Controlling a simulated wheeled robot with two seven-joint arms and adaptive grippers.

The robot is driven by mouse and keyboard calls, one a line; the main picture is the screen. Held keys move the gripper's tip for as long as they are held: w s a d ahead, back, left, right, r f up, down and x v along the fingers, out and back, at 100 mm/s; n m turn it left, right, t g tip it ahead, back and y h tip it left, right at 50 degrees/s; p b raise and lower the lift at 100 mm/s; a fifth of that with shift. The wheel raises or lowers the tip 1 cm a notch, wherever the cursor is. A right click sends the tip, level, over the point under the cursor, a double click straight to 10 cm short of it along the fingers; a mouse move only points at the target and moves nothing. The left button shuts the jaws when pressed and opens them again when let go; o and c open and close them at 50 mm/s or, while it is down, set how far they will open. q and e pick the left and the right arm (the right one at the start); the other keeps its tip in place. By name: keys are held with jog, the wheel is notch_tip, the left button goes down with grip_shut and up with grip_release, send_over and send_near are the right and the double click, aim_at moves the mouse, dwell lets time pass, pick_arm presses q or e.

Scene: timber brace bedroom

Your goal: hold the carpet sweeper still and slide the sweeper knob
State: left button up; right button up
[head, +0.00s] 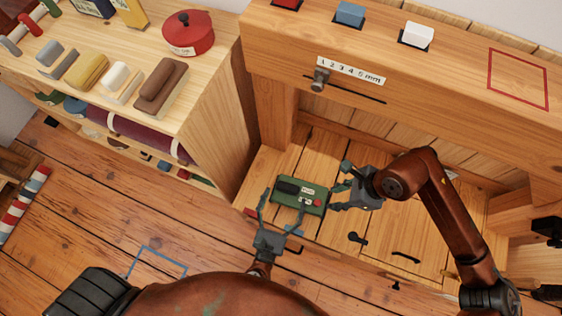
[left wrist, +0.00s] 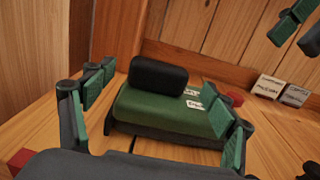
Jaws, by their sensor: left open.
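The carpet sweeper (head: 286,199) is a green box with a black block on top, small white labels and a red piece (head: 317,202) at its right end. In the left wrist view the green body (left wrist: 150,110) lies between my left fingers, with the black block (left wrist: 158,76) on top. I cannot tell which part is the sweeper knob. My left gripper (head: 281,209) is open at the sweeper's near side; contact is unclear. My right gripper (head: 341,187) is open just right of the sweeper, its fingers apart and nothing visible between them.
The sweeper lies on a low wooden surface (head: 385,232) below a thick beam with a numbered scale and slider (head: 320,79). Small black fittings (head: 357,238) sit on that surface to the right.

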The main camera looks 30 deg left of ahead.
aim_at(287, 192)
pick_arm(q)
jog(key=shift+w+a, duration=0.15)
jog(key=shift+w, duration=0.9)
jog(key=shift+w+a, duration=0.1)
jog(key=shift+w, duration=0.9)
